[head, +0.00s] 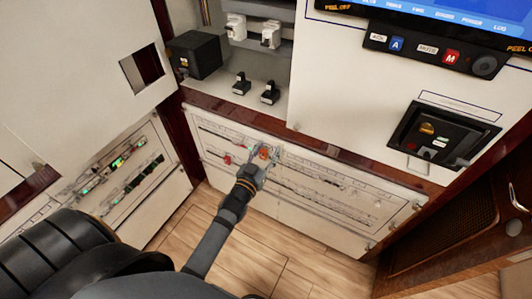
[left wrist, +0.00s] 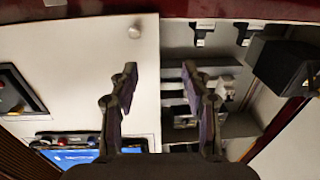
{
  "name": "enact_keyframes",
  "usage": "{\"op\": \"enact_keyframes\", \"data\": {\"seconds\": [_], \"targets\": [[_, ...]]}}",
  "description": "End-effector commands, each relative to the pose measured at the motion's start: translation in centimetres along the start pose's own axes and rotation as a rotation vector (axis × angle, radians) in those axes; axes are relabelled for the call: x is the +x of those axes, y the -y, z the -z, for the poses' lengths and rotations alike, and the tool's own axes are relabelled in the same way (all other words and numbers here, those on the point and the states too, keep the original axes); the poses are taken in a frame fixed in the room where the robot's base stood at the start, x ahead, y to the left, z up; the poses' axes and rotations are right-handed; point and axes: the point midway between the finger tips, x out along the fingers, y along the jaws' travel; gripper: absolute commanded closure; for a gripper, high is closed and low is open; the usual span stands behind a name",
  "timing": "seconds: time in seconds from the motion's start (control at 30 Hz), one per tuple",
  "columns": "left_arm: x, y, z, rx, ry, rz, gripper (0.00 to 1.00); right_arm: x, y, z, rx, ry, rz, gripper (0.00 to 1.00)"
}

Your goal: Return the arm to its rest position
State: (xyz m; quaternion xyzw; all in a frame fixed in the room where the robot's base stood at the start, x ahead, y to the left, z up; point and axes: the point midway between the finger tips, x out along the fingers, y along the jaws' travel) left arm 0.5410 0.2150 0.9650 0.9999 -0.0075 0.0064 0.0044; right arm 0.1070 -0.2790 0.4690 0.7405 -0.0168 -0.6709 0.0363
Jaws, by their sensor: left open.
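My left gripper (head: 264,156) is in front of the upper left part of the middle breaker panel (head: 345,222) in the head view, near an orange-red part. I cannot tell whether it touches the panel. In the left wrist view its two dark fingers (left wrist: 163,100) stand wide apart with nothing held between them. That view shows the upper console, upside down, and no breaker rows. My left arm (head: 212,240) reaches up from the bottom of the head view. My right gripper is in neither view.
A second breaker panel (head: 125,165) with green lights stands at the left. Above are a black box (head: 194,54), black levers (head: 270,92), a screen (head: 450,8) and a recessed black unit (head: 440,135). A wooden cabinet (head: 450,235) stands right. Wood floor (head: 285,268) lies open below.

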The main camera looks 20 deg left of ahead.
Motion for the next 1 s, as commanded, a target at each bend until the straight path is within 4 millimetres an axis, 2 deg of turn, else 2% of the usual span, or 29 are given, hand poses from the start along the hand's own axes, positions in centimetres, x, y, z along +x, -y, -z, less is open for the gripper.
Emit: {"op": "enact_keyframes", "data": {"seconds": [0.43,0.47,0.53,0.57,0.67,0.7,0.77,0.8,0.87,0.9,0.97,1.0], "targets": [[0.0,0.0,-0.1,0.0,0.003,0.0,0.52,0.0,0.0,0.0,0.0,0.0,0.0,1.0],[0.0,0.0,-0.5,0.0,0.009,0.0,0.52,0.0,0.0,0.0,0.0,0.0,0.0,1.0],[-0.2,0.1,-2.4,0.002,0.049,0.003,0.52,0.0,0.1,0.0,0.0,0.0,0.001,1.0],[-0.4,0.2,-3.8,0.003,0.079,0.004,0.52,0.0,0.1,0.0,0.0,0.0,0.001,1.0],[-1.8,0.7,-10.8,0.011,0.225,0.013,0.52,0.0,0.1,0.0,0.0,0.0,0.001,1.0],[-2.9,1.0,-14.2,0.016,0.299,0.017,0.52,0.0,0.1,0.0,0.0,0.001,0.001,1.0],[-4.9,1.4,-19.3,0.023,0.412,0.022,0.52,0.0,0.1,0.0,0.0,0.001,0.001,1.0],[-6.5,1.7,-22.5,0.028,0.486,0.026,0.52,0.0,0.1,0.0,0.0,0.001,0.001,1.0],[-9.3,2.2,-27.1,0.035,0.599,0.031,0.52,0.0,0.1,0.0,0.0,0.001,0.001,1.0],[-11.5,2.5,-30.0,0.041,0.673,0.033,0.52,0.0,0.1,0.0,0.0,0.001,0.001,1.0],[-15.0,3.0,-34.0,0.047,0.786,0.038,0.52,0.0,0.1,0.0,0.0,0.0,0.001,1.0],[-17.6,3.4,-36.5,0.052,0.861,0.04,0.52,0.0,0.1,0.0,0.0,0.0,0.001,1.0]]}}
